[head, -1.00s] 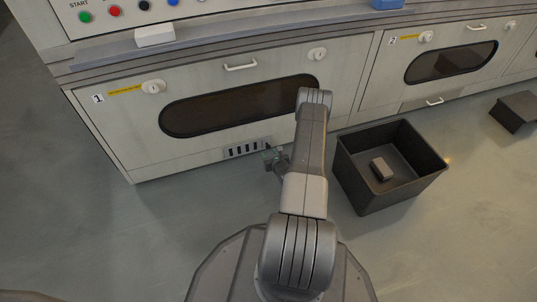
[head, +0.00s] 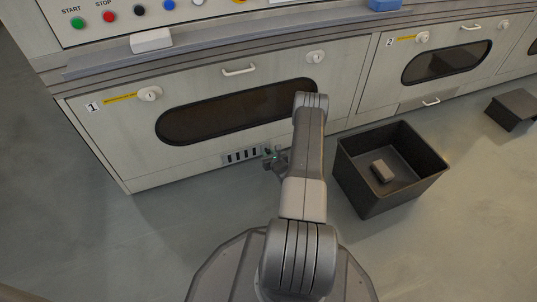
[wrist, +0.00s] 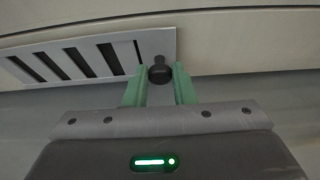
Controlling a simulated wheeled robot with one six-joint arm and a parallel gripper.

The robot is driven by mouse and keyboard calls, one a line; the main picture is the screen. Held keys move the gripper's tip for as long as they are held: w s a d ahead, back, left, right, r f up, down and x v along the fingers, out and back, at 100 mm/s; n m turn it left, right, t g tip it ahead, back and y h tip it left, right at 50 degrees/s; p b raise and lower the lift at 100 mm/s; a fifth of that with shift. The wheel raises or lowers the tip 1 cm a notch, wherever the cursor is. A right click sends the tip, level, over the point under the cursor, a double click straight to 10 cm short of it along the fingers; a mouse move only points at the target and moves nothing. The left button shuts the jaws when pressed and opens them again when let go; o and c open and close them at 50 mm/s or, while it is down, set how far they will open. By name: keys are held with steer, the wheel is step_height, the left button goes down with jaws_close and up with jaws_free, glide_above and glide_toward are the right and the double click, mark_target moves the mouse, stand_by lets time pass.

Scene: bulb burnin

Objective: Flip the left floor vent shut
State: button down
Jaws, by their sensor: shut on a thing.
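The left floor vent (head: 238,157) is a light grey plate with several dark slots, low on the front of cabinet 1. In the wrist view the vent plate (wrist: 100,55) fills the upper left, and its slots show dark between light slats. A black round knob (wrist: 159,71) sits at the plate's right end. My gripper (wrist: 159,74) has its green fingertips on either side of this knob and is shut on it. In the head view my gripper (head: 272,155) is at the vent's right end, partly hidden by my arm.
A dark box (head: 513,108) is at the far right. The cabinet 1 door (head: 130,130) is above the vent. The floor at left is clear.

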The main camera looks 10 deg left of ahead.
steer(key=shift+w+d, duration=0.7)
steer(key=shift+d, duration=0.3)
steer(key=c, duration=1.3)
jaws_free()
steer(key=shift+d, duration=0.15)
steer(key=shift+o, duration=0.2)
steer(key=p+v, duration=0.5)
steer(key=v, duration=0.8)
steer(key=shift+s+d, duration=0.2)
steer(key=shift+s, duration=0.1)
